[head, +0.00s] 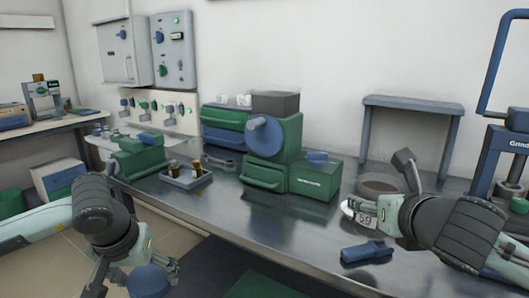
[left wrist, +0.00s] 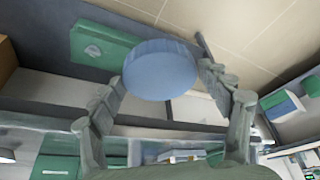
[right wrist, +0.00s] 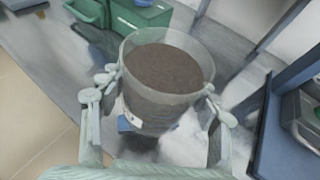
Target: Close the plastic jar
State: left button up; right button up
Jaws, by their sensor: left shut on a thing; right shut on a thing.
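The plastic jar (head: 378,184) stands on the metal bench at the right of the head view, with a white label reading 59. In the right wrist view the clear jar (right wrist: 168,66) is open at the top and holds dark brown material. My right gripper (right wrist: 160,93) is shut around its sides; it also shows in the head view (head: 385,205). My left gripper (left wrist: 165,80) is shut on a round blue lid (left wrist: 160,68). In the head view the lid (head: 150,280) is low at the left, apart from the jar and in front of the bench.
A blue object (head: 367,252) lies near the bench's front edge, close to the jar. Green boxes (head: 285,165) stand at the bench's middle, with a small tray of bottles (head: 186,177) to their left. A blue-framed machine (head: 505,130) stands at the right. The bench's front middle is clear.

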aim_at(359, 232)
jog(key=a, duration=0.1)
jog(key=s+a, duration=0.1)
jog(key=shift+a+r, duration=0.3)
pick_arm(q)
jog(key=shift+m, duration=0.6)
jog(key=d+f, duration=0.1)
jog(key=s+d, duration=0.1)
jog(key=s+d+f, duration=0.1)
jog(key=d, duration=0.1)
jog(key=shift+d+f, duration=0.1)
jog(key=shift+f, duration=0.25)
pick_arm(e)
jog(key=shift+s+a+f, duration=0.15)
jog(key=shift+f, duration=0.05)
jog(key=s+a+f+n+g+y, duration=0.3)
jog(key=a+f+n+y, duration=0.2)
jog(key=a, duration=0.3)
jog(key=s+a+f+n+g+y, duration=0.3)
jog(key=a+f+n+g+y, duration=0.1)
jog(key=a+n+y, duration=0.3)
jog(key=shift+s+a+f+n, duration=0.15)
jog(key=shift+a+f+n, duration=0.25)
jog(key=shift+a+f, duration=0.25)
jog(key=shift+d+f, duration=0.1)
